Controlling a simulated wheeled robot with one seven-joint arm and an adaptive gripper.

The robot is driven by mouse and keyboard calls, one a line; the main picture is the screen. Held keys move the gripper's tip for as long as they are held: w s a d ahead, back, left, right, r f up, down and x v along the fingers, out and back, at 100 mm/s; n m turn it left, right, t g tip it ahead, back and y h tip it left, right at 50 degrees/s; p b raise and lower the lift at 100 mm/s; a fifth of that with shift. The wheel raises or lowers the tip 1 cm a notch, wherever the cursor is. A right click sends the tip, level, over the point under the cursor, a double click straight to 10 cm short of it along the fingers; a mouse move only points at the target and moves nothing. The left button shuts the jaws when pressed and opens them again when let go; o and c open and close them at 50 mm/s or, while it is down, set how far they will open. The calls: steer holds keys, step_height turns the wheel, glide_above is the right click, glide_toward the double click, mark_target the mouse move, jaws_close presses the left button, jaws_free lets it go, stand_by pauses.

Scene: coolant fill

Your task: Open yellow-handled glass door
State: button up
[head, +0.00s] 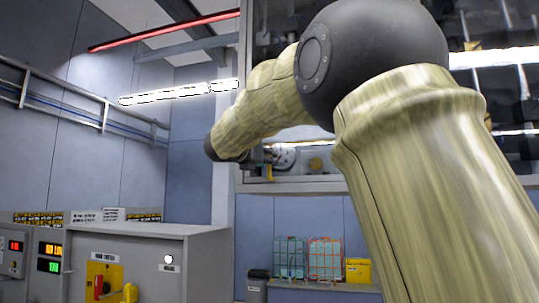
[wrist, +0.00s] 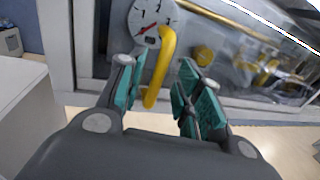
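The yellow handle (wrist: 163,62) is a curved bar on the light frame of the glass door (wrist: 235,55) in the wrist view. My gripper (wrist: 156,68) is open, with its teal-padded fingers on either side of the handle and visible gaps to both. The handle's lower end hangs between the fingers, and I cannot tell its exact depth relative to the pads. In the head view the glass door (head: 506,95) looks shut behind my arm. My gripper (head: 258,158) is small there by the door's lower left corner, and a bit of yellow handle (head: 268,173) shows beside it.
A round gauge (wrist: 150,20) sits right behind the handle. A grey cabinet (head: 200,262) with a yellow panel stands at lower left. A bin (head: 257,287) and a bench with crates (head: 325,257) stand below the door. My arm hides much of the glass.

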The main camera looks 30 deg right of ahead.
mark_target(270, 173)
steer(key=shift+p+x, duration=0.6)
steer(key=shift+x, duration=1)
steer(key=shift+c, duration=0.4)
jaws_close()
